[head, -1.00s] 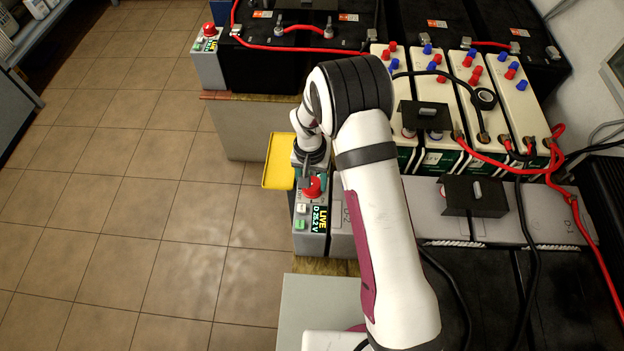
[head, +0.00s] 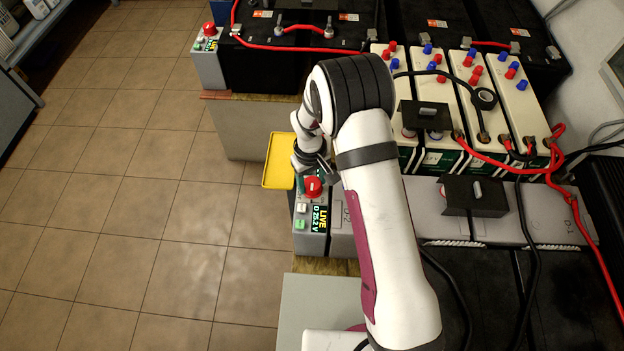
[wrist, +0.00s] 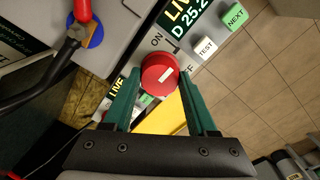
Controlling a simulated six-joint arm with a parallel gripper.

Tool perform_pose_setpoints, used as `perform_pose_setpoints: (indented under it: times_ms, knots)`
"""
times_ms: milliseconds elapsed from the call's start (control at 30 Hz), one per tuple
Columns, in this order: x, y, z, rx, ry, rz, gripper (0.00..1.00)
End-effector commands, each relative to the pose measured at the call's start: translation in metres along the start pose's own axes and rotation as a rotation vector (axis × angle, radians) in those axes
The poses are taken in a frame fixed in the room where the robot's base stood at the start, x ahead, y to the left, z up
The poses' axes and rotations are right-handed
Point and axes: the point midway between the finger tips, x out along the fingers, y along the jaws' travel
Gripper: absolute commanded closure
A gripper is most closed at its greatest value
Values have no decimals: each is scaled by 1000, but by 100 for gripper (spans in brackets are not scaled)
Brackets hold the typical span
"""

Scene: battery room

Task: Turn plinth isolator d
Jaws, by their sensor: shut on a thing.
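The isolator's red knob (wrist: 160,74) sits on the grey plinth box (head: 310,243); the knob also shows in the head view (head: 313,187). My gripper (wrist: 160,88) has its green fingers on either side of the knob and is shut on it. A white mark on the knob lies at a slant, near the printed ON and a partly covered OFF. The display (head: 320,219) reads LIVE, D 25.2 V. In the head view my arm hides part of the plinth box.
TEST (wrist: 204,47) and NEXT (wrist: 234,17) buttons sit close to the knob. A yellow tray (head: 279,160) stands beside the plinth. A cable on a red-and-blue terminal (wrist: 82,28) is near the fingers. A similar red knob (head: 208,29) is at the back. Open tiled floor is at left.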

Motion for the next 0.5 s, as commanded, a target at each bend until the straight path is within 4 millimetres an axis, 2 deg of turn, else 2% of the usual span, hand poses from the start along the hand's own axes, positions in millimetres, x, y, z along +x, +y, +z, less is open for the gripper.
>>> perform_pose_setpoints:
  times_ms: [500]
  knots:
    - [0,0,0,-40,1,0,98]
